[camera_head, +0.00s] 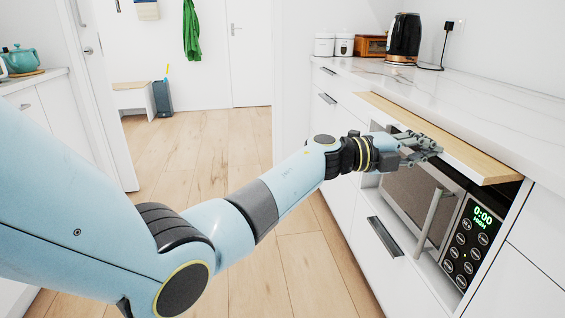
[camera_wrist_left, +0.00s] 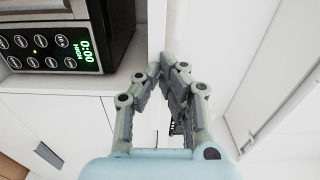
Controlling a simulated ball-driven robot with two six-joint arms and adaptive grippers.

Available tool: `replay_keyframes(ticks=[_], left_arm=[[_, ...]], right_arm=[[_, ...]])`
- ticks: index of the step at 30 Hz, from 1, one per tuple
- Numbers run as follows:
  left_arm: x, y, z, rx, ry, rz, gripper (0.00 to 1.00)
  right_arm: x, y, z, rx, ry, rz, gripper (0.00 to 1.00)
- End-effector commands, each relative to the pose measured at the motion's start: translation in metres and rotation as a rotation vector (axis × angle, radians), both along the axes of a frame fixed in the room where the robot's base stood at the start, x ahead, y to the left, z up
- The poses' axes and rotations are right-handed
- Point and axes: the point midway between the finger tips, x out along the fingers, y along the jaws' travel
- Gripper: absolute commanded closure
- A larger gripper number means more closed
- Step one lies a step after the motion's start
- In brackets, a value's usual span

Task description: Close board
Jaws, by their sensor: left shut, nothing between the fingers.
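The board (camera_head: 474,160) is a long slab with a wooden top and a pale front face. It sticks out a little from under the worktop, above the microwave. In the head view my left gripper (camera_head: 428,147) is shut and empty, at the board's front edge near its middle. I cannot tell whether it touches the front face. In the left wrist view the gripper (camera_wrist_left: 172,75) has its fingers together, beside a pale upright strip that looks like the board's front. My right gripper is not in view.
Below the board is a built-in microwave (camera_head: 470,240) with a protruding handle (camera_head: 430,222). White drawers with dark handles flank it. The worktop (camera_head: 480,105) carries a kettle (camera_head: 403,38) at the far end. The wooden floor (camera_head: 200,150) to the left is clear.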

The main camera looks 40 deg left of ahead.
Motion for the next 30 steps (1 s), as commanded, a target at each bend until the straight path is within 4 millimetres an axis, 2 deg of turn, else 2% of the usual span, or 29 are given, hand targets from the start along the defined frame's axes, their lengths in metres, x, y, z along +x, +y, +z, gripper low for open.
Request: replay_keyframes(ticks=[3, 10, 25, 30], left_arm=[[0.019, -0.016, -0.003, -0.001, 0.001, 0.001, 1.00], [0.038, -0.032, -0.002, 0.001, 0.001, 0.001, 1.00], [0.042, -0.035, -0.001, 0.001, 0.000, 0.002, 1.00], [0.040, -0.027, 0.000, 0.003, 0.001, 0.003, 1.00]], right_arm=[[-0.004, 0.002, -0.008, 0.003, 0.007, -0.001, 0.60], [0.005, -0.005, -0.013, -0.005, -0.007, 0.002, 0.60], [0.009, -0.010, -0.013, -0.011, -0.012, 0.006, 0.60], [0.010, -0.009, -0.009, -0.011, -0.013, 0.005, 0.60]])
